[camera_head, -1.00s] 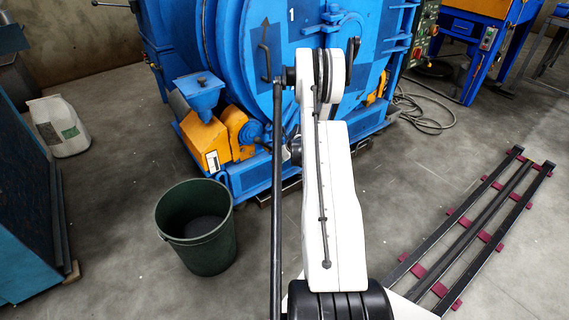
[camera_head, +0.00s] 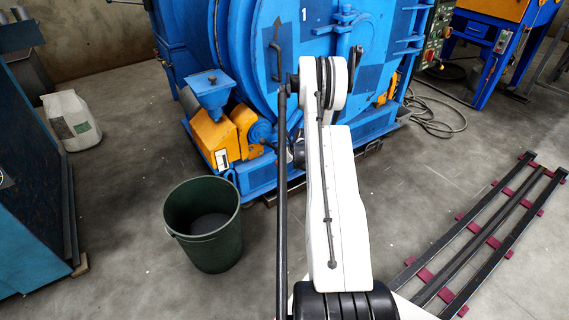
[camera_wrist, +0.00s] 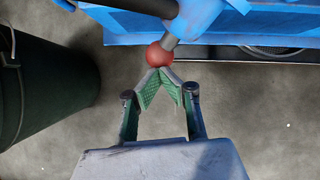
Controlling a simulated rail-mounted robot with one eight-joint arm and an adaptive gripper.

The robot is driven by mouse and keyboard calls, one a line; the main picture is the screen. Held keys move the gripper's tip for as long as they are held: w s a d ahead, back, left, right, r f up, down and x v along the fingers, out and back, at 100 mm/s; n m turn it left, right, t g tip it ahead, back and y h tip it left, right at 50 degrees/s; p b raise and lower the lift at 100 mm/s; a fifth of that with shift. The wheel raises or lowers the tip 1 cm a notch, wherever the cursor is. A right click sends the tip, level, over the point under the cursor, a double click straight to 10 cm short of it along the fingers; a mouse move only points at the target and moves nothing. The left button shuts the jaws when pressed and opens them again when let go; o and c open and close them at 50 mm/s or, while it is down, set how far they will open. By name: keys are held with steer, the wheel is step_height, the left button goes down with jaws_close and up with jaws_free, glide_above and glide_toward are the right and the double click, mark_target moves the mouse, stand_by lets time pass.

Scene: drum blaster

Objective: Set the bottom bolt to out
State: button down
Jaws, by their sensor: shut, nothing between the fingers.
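In the wrist view, a red ball knob (camera_wrist: 157,55) sits on the end of a short grey rod that comes out of the blue machine's lower part. It looks like the bottom bolt's handle. My gripper (camera_wrist: 158,71) is shut, its green-padded fingertips together just below the knob in the picture. Nothing is between the fingers. I cannot tell whether the tips touch the knob. In the head view, the blue drum machine (camera_head: 262,60) stands behind my white arm, which hides the gripper and the knob.
A dark green bin (camera_head: 203,225) stands on the floor left of my arm; it shows at the left in the wrist view (camera_wrist: 45,85). An orange unit with a blue hopper (camera_head: 210,90) juts from the machine. A floor rack (camera_head: 470,240) lies at right.

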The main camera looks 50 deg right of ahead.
steer(key=shift+s, duration=0.1)
steer(key=s+a+r+p, duration=0.3)
steer(key=s+r, duration=0.6)
steer(key=shift+r, duration=0.35)
